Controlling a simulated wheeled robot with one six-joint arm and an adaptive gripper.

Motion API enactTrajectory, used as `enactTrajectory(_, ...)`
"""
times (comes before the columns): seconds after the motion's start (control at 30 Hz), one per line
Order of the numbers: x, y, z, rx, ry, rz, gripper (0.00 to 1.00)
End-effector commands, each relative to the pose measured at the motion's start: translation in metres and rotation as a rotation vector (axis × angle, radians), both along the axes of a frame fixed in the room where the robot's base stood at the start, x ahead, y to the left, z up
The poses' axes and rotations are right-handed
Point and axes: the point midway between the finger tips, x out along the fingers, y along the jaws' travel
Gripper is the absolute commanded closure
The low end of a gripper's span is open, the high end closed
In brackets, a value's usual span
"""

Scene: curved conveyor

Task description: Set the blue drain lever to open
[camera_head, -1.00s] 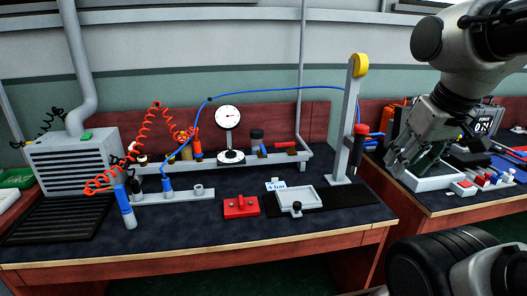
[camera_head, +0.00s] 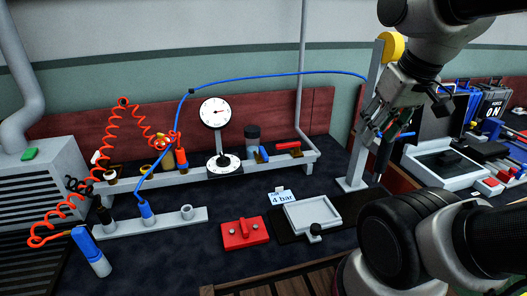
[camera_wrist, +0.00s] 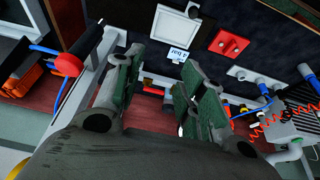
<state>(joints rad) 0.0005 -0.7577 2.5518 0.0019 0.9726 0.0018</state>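The blue drain lever (camera_head: 262,154) is a small blue handle on the grey rail at the back of the bench, between the black-capped cylinder (camera_head: 253,141) and the red lever (camera_head: 288,146). My gripper (camera_head: 380,122) is in front of the grey post, well to the right of the blue lever and apart from it. In the wrist view my gripper (camera_wrist: 160,92) shows two fingers spread apart with nothing held between them. The red lever (camera_wrist: 153,91) shows in the gap. The blue lever is too small and covered there to make out clearly.
A grey post (camera_head: 359,155) with a yellow top stands between my gripper and the rail's right end. A blue hose (camera_head: 275,75) arches over the rail. A dial gauge (camera_head: 215,112), a 4 bar card (camera_head: 283,197), a grey tray (camera_head: 289,219) and a red block (camera_head: 243,233) are nearby.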

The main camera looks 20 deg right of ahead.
Motion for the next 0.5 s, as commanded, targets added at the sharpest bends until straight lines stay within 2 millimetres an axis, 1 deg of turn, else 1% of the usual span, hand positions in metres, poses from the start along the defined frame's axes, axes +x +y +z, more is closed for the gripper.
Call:
enactTrajectory(0.27,0.0,0.0,0.0,0.0,0.0,0.0,0.6)
enactTrajectory(0.37,0.0,0.001,0.0,0.0,0.0,0.004,0.62)
enactTrajectory(0.47,0.004,0.005,-0.008,0.0,0.04,0.025,0.62)
enactTrajectory(0.5,0.007,0.007,-0.015,-0.001,0.073,0.035,0.62)
